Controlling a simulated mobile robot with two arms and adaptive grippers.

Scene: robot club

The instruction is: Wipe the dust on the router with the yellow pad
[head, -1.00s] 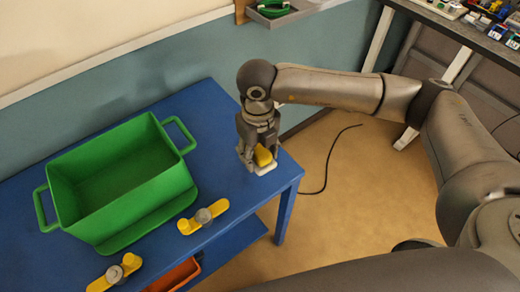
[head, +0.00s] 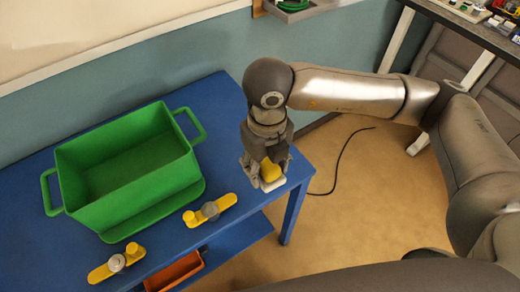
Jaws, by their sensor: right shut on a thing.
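My right gripper (head: 264,176) points down at the right end of the blue table and is shut on the yellow pad (head: 270,169). The white router (head: 272,184) lies flat near the table's right edge, directly below the pad. The pad appears to touch the router's top, but the fingers hide most of the contact. I cannot make out any dust on the router. My left gripper is not in view.
A large green bin (head: 130,165) with two handles stands on the blue table (head: 225,92), left of my gripper. Two yellow parts with grey knobs, one nearer (head: 117,263) and one farther (head: 209,210), lie along the front edge. An orange bin (head: 174,272) sits below. A dark cable (head: 343,160) lies on the floor.

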